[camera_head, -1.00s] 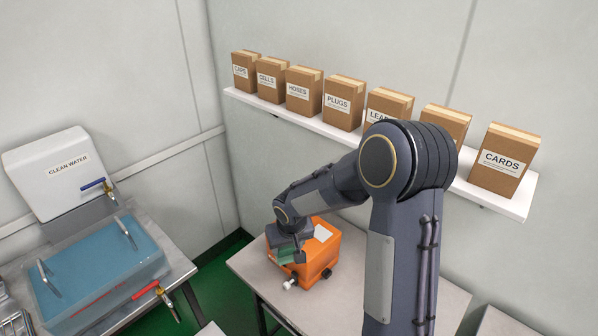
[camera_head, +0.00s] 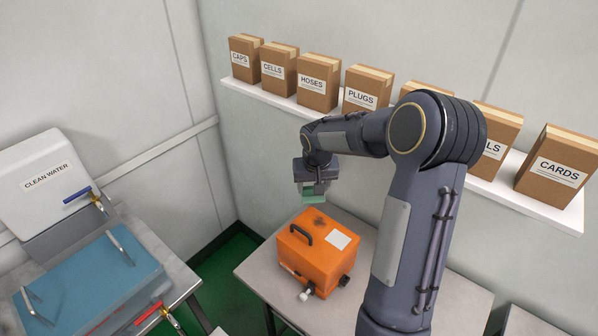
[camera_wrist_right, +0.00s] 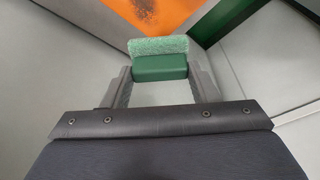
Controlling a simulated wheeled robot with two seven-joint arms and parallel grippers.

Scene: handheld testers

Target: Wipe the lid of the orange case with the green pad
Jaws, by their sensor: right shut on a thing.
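The orange case (camera_head: 312,262) stands on a grey table. Its lid has a black handle, a white label and a dark smudge near the middle. Part of the orange lid with a dark smudge also shows at the top of the right wrist view (camera_wrist_right: 165,14). My right gripper (camera_head: 313,190) is shut on the green pad (camera_head: 313,196) and holds it in the air above the case, apart from the lid. In the right wrist view the pad (camera_wrist_right: 158,58) sits between both fingers, with its fuzzy light green face outward. My left gripper is not in view.
A shelf (camera_head: 505,200) with several labelled cardboard boxes runs along the wall behind the arm. The grey table (camera_head: 262,268) is bare around the case.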

